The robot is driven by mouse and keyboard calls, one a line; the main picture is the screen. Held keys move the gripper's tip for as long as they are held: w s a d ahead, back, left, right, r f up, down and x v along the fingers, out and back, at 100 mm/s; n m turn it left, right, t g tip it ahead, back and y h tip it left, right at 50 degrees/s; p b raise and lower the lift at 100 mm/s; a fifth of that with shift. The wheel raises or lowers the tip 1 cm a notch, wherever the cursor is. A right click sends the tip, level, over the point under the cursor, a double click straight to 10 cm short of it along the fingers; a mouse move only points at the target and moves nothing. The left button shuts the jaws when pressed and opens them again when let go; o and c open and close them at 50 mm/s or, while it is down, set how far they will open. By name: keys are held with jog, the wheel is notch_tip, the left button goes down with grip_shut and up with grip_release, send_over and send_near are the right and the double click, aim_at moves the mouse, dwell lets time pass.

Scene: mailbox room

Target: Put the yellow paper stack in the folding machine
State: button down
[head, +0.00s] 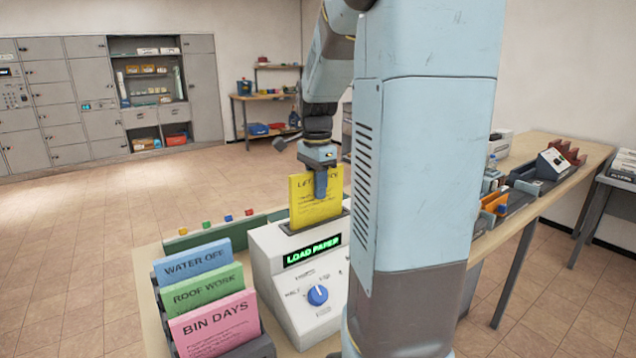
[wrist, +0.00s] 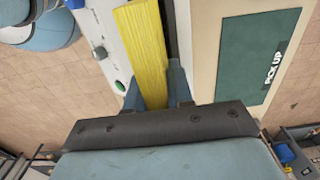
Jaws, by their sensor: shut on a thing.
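The yellow paper stack (head: 315,207) stands upright at the top of the folding machine (head: 290,262), over its slot; I cannot tell how deep its lower edge sits. My gripper (head: 321,180) comes down from above and is shut on the stack's upper edge. In the wrist view the yellow stack (wrist: 143,50) shows edge-on between the two fingers (wrist: 156,85). The machine is white, with a blue dial (head: 317,295) and a green lit display reading "LOAD PAPER" (head: 312,251).
A rack left of the machine holds blue "WATER OFF" (head: 193,263), green "ROOF WORK" (head: 202,288) and pink "BIN DAYS" (head: 214,325) stacks. A green "PICK UP" panel (wrist: 255,55) lies beside the machine. My arm column hides the table's middle. Grey lockers (head: 75,100) stand far back.

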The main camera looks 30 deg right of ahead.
jog(key=shift+f, duration=2.1)
jog(key=c, duration=0.9)
grip_release()
notch_tip(320, 180, up, 7)
